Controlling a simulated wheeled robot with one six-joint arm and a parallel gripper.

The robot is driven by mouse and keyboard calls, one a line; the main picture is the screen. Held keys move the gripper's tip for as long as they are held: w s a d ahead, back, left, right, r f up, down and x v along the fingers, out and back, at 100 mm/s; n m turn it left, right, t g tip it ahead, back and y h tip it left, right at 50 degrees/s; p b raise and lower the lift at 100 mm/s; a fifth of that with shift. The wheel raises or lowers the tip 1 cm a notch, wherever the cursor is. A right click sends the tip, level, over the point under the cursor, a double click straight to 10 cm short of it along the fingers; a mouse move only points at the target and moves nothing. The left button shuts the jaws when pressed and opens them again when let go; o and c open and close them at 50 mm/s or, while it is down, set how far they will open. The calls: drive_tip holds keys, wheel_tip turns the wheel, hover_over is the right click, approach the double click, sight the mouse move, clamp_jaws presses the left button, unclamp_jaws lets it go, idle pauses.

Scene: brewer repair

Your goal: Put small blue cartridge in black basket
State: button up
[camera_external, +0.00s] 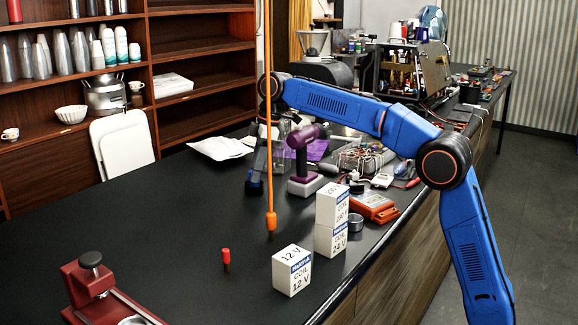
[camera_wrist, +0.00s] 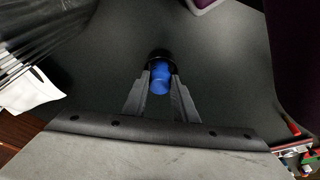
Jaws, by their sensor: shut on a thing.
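My gripper (camera_wrist: 160,80) is shut on the small blue cartridge (camera_wrist: 160,77), which sits between its fingertips in the wrist view. A black rounded rim (camera_wrist: 158,54) shows at the far end of the cartridge. I cannot tell whether it is the black basket or a part of the cartridge. In the external view my gripper (camera_external: 256,180) points down, low over the black counter, left of the purple drill. The cartridge cannot be made out clearly there. No other black basket is plain to see.
The purple drill (camera_external: 302,158) stands just right of my gripper. White coil boxes (camera_external: 292,270) and an orange hanging cable (camera_external: 270,190) are nearer the camera. A red-capped piece (camera_external: 226,258) stands on the counter (camera_external: 120,225), whose left part is mostly clear.

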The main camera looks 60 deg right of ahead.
drive_tip(key=shift+f, duration=0.35)
drive_tip(key=shift+f, duration=0.2)
drive_tip(key=o, duration=1)
drive_tip(key=shift+o, duration=0.2)
drive_tip(key=v, duration=1.2)
drive_tip(key=shift+r, duration=0.25)
